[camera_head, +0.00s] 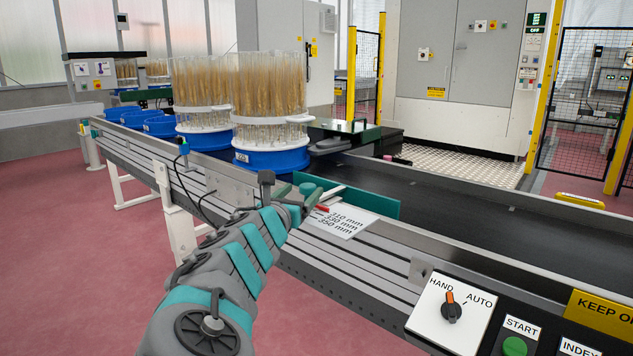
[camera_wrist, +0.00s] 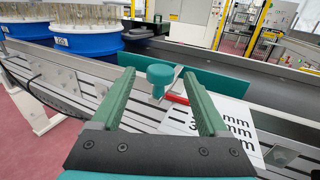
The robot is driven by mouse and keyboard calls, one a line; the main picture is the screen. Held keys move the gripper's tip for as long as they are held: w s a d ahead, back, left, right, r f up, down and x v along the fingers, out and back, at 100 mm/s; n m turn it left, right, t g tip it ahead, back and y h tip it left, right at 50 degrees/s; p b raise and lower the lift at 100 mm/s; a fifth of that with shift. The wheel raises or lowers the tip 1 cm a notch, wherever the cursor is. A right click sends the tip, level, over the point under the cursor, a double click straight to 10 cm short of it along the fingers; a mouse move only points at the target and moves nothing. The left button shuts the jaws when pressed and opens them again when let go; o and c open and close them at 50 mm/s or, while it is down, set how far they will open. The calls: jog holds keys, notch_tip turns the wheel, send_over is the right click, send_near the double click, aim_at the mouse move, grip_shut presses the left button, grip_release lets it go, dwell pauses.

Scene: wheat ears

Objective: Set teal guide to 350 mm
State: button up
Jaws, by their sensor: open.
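The teal guide (camera_head: 372,204) is an upright plate along the near side of the dark conveyor; it also shows in the wrist view (camera_wrist: 226,82). Its round teal knob (camera_wrist: 160,74) stands on a pale metal bar. A red pointer (camera_wrist: 177,98) lies beside the bar, at the upper left edge of the white scale card (camera_head: 352,224). The card reads 310, 330 and 350 mm; the pointer's exact reading cannot be told. My gripper (camera_wrist: 158,85) is open, with the knob between and slightly beyond its fingers in the picture; contact is not visible.
Blue round carriers (camera_head: 272,160) with wheat ears in clear tubes stand on the conveyor at left. A HAND/AUTO switch (camera_head: 452,308) and green START button (camera_head: 514,346) are at front right. The belt (camera_head: 480,208) right of the guide is clear.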

jog(key=x, duration=0.7)
jog(key=shift+d, duration=0.15)
jog(key=shift+w, duration=0.1)
grip_shut()
dwell(0.4)
dwell(0.8)
